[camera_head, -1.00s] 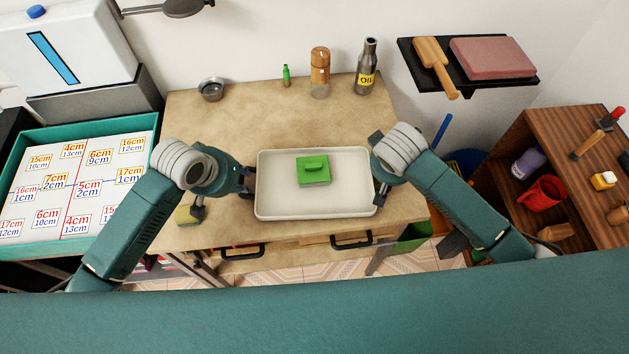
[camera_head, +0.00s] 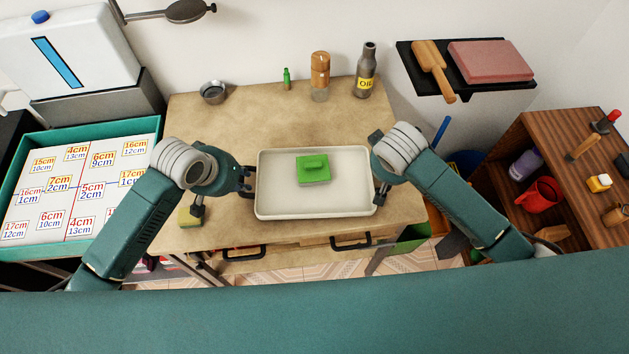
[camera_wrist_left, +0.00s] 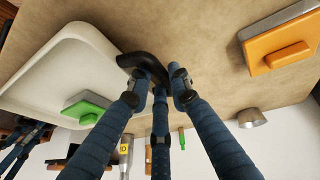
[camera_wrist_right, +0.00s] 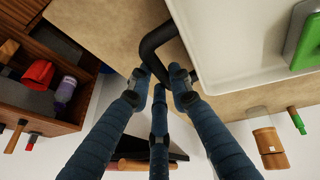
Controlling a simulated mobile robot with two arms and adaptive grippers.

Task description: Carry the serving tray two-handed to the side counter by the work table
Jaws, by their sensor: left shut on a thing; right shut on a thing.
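The serving tray (camera_head: 268,207) is a cream-white rectangular tray with raised rims, over the front middle of the work table (camera_head: 225,125). A green block with a grip on top (camera_head: 313,170) sits inside it. My left gripper (camera_head: 247,182) is shut on the black handle at the tray's left end; the left wrist view shows this handle (camera_wrist_left: 143,65). My right gripper (camera_head: 380,188) is shut on the handle at the right end, seen in the right wrist view (camera_wrist_right: 155,45). The tray looks level. I cannot tell whether it clears the tabletop.
A metal bowl (camera_head: 213,92), green bottle (camera_head: 286,79), wooden-topped jar (camera_head: 320,77) and oil bottle (camera_head: 366,72) stand along the table's back. An orange block (camera_wrist_left: 282,42) lies left of the tray. A brown shelf unit (camera_head: 560,133) stands right, past a gap. A wall shelf (camera_head: 470,90) hangs above.

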